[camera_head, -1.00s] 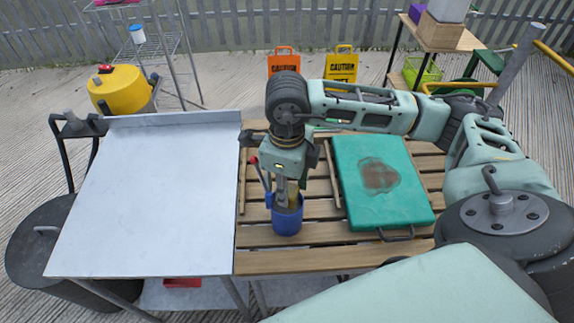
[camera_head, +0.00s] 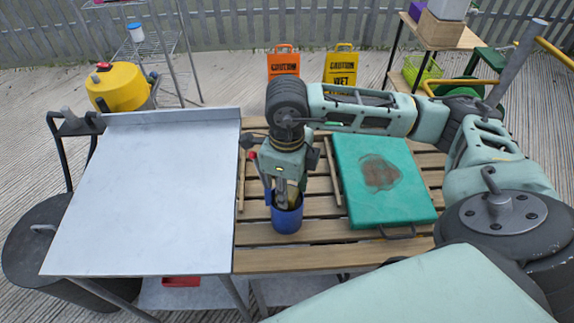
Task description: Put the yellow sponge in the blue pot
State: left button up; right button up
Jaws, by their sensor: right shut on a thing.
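The blue pot (camera_head: 287,220) stands upright on the slatted wooden table. My right gripper (camera_head: 287,190) points down over its mouth, with the fingertips at or inside the rim. It is shut on a dull yellow thing, which looks like the yellow sponge (camera_head: 291,200). The sponge shows only in part between the fingers, and its lower end is hidden by the pot wall. I cannot tell if it touches the pot's bottom. A red-tipped utensil (camera_head: 253,157) shows just left of the gripper. My left gripper is not in view.
A green board (camera_head: 408,203) with a brown stain lies right of the pot, under my right arm. A bare grey metal table (camera_head: 150,200) adjoins on the left. Two caution signs (camera_head: 283,62) (camera_head: 341,66) stand behind. Slats (camera_head: 290,258) in front of the pot are clear.

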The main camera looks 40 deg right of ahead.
jog(key=shift+f+b, duration=0.35)
jog(key=shift+f, duration=0.05)
jog(key=o, duration=0.7)
jog(key=shift+s, duration=0.1)
jog(key=o, duration=0.3)
jog(key=shift+r, duration=0.15)
notch_tip(320, 180, up, 12)
jog(key=shift+f, duration=0.15)
